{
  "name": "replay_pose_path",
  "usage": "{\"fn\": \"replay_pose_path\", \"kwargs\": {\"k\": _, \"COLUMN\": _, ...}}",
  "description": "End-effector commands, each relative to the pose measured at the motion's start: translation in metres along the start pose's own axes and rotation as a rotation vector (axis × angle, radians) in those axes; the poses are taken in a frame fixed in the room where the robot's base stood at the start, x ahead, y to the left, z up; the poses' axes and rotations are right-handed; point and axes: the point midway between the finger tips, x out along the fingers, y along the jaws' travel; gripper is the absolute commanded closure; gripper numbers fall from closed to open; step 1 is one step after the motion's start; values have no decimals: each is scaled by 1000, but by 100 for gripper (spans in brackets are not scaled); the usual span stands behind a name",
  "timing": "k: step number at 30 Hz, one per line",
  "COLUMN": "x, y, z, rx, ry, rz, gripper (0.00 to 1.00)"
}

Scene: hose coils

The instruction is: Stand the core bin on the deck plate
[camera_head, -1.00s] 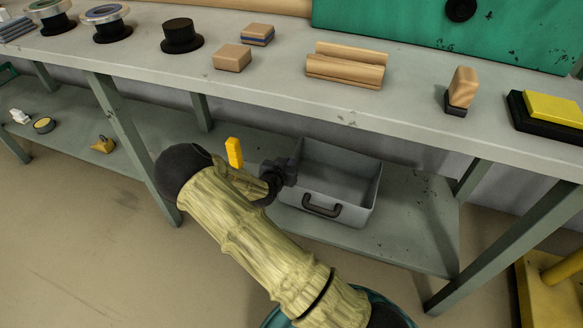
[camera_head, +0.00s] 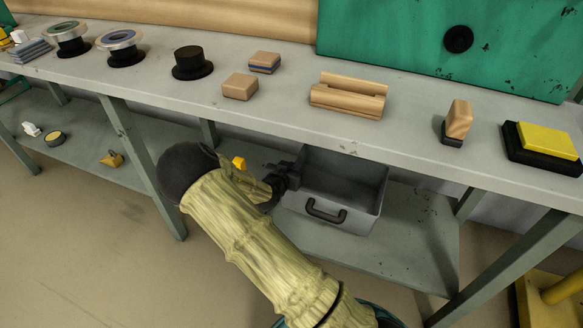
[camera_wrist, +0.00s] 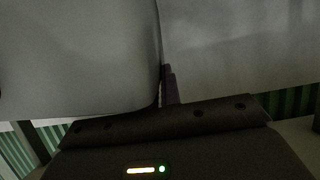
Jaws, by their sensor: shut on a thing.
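The core bin appears to be the grey open box (camera_head: 364,219) with a dark front handle, at the lower shelf under the bench. It looks upright and empty. My gripper (camera_head: 290,177) is shut on its left wall, near the rim. In the wrist view, pale grey surfaces of the bin (camera_wrist: 240,45) fill most of the picture, with a dark finger (camera_wrist: 171,85) against them. My arm covers part of the view left of the bin. I cannot tell which thing in view is the deck plate.
The bench top (camera_head: 400,133) overhangs the bin closely. It carries wooden blocks, spools and a yellow-and-black slab (camera_head: 545,141). The lower shelf (camera_head: 410,255) is clear right of the bin. A bench leg (camera_head: 500,255) and a yellow frame (camera_head: 555,300) stand at right.

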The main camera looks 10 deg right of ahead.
Motion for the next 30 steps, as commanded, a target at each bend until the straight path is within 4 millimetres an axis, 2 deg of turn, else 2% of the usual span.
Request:
{"fn": "replay_pose_path", "kwargs": {"k": 8, "x": -12, "y": 9, "z": -18, "rx": -12, "ry": 2, "rz": -24, "gripper": 100}}
{"fn": "replay_pose_path", "kwargs": {"k": 15, "x": -54, "y": 29, "z": -52, "rx": -60, "ry": 1, "rz": -136, "gripper": 100}}
{"fn": "replay_pose_path", "kwargs": {"k": 18, "x": -74, "y": 34, "z": -60, "rx": -83, "ry": 0, "rz": -194, "gripper": 100}}
{"fn": "replay_pose_path", "kwargs": {"k": 24, "x": -97, "y": 38, "z": -65, "rx": -112, "ry": 2, "rz": -265, "gripper": 100}}
{"fn": "replay_pose_path", "kwargs": {"k": 30, "x": -98, "y": 37, "z": -63, "rx": -113, "ry": 4, "rz": -273, "gripper": 100}}
